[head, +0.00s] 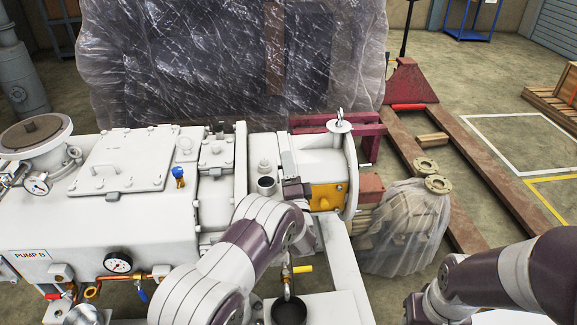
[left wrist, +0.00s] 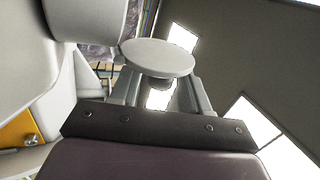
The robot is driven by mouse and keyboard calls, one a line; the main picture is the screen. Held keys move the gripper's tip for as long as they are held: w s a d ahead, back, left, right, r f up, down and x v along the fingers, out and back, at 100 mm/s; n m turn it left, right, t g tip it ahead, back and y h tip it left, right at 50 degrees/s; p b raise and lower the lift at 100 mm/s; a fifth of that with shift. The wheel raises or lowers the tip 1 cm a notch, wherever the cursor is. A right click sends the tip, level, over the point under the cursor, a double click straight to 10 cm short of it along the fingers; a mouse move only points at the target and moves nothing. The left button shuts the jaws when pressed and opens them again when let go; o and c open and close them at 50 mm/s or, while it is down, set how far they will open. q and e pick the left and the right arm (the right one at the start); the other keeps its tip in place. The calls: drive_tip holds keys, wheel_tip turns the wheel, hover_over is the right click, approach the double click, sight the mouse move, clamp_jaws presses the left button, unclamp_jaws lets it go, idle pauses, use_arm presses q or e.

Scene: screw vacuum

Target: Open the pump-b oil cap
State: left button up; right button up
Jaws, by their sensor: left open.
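Pump B (head: 120,205) is the white machine across the left and middle of the head view, with a "PUMP B" label at its front left. My left arm reaches over its right end, and my left gripper (head: 288,168) is beside the yellow-fronted end housing (head: 327,196). In the left wrist view, a round pale grey disc (left wrist: 157,57), apparently the oil cap, lies between and beyond the two open fingers. A short stem shows under it. I cannot tell whether the fingers touch it. In the head view the cap cannot be made out for certain. My right gripper is out of view.
A valve with a yellow handle (head: 302,269) is below my arm. A plastic-wrapped unit (head: 405,230) sits to the right, and a large wrapped crate (head: 230,65) stands behind.

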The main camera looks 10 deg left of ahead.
use_arm(q)
drive_tip(key=v, duration=1.2)
drive_tip(key=shift+s+f, duration=0.15)
drive_tip(key=shift+s, duration=0.15)
drive_tip(key=shift+d, duration=0.1)
drive_tip(key=w+a+r+n+g+h+p, duration=0.2)
drive_tip(key=w+r+n+g+h+p, duration=0.2)
drive_tip(key=r+g+h+p, duration=0.15)
drive_tip(key=s+a+r+n+g+p, duration=0.2)
drive_tip(key=s+n+g, duration=0.1)
drive_tip(key=s, duration=0.7)
drive_tip(key=s+a+r+n+g+h+p, duration=0.1)
drive_tip(key=s+a+r+n+g, duration=0.1)
drive_tip(key=s+g, duration=0.4)
drive_tip(key=s+a+r+n+g+p, duration=0.2)
drive_tip(key=s+a+n+g, duration=0.1)
drive_tip(key=s, duration=1.1)
drive_tip(key=shift+a+r+n+g+h+p, duration=0.3)
drive_tip(key=shift+a+r+g+h+p, duration=0.15)
drive_tip(key=shift+g, duration=0.7)
